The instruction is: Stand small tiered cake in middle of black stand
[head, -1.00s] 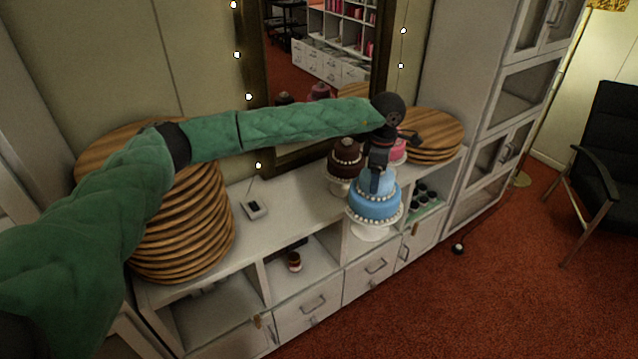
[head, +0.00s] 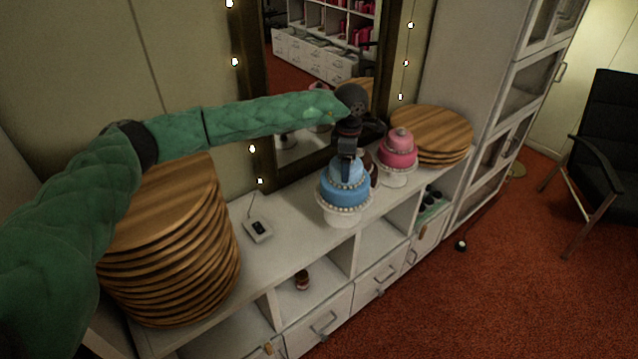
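A blue two-tier cake (head: 345,193) with white bead trim is on a white pedestal (head: 343,216), near the middle of the cabinet. My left gripper (head: 347,172) points down at its upper tier, and the cake moves along with it. The fingertips are partly lost against the cake. I cannot tell whether the pedestal touches the cabinet top. A pink tiered cake (head: 398,152) on a white stand is to the right. A brown cake (head: 371,170) is mostly hidden behind the blue one. I cannot make out a black stand. My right gripper is out of view.
A mirror (head: 300,150) leans behind.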

